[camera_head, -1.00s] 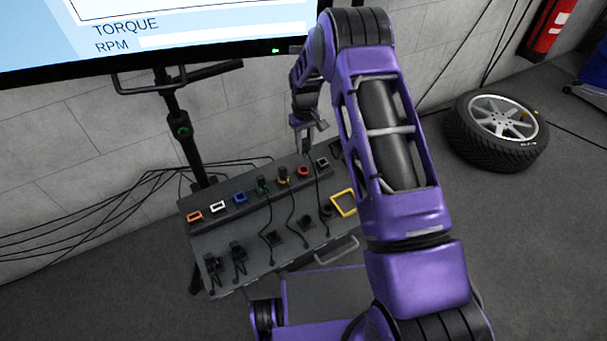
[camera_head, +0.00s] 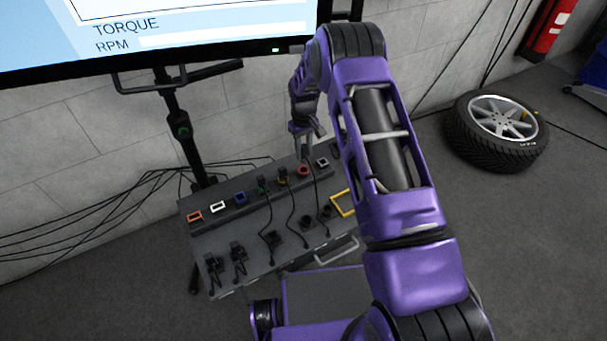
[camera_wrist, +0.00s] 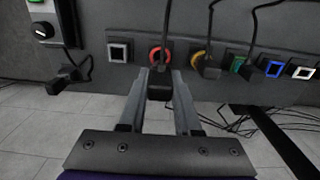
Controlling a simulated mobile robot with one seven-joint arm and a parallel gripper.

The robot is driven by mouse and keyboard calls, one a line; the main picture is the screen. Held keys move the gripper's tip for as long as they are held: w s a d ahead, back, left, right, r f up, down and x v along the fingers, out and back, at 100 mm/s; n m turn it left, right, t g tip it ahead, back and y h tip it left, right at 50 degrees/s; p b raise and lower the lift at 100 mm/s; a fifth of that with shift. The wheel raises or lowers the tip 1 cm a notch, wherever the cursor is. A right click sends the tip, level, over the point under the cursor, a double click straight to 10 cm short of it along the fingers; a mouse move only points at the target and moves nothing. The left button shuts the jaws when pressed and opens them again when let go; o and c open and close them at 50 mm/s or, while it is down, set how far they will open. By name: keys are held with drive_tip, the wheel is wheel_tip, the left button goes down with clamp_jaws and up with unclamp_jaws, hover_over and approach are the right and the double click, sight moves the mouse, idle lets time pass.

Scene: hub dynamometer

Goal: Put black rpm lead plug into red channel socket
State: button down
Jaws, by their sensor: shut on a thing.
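My gripper (camera_wrist: 160,84) is shut on a black plug (camera_wrist: 160,92), held between the fingertips in the wrist view. The red-ringed socket (camera_wrist: 153,56) lies right at the plug, its ring partly covered by the plug and a dark cable. I cannot tell whether the plug is in the socket or just in front of it. In the head view my gripper (camera_head: 306,150) is just above the red socket (camera_head: 303,171) on the panel's upper row; the plug is hard to make out there.
Beside red are a yellow socket (camera_wrist: 197,58) with a black plug and a grey-white socket (camera_wrist: 118,51). Green (camera_wrist: 237,65), blue (camera_wrist: 273,69) and white (camera_wrist: 303,73) sockets follow. Hanging cables cross the panel (camera_head: 225,240). Other black plugs sit lower on it.

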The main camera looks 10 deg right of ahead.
sight(304, 157)
drive_tip(key=shift+f, duration=1.4)
drive_tip(key=shift+f, duration=0.3)
drive_tip(key=shift+f, duration=0.85)
drive_tip(key=shift+f, duration=0.1)
drive_tip(key=shift+f, duration=0.2)
drive_tip(key=c, duration=0.5)
unclamp_jaws()
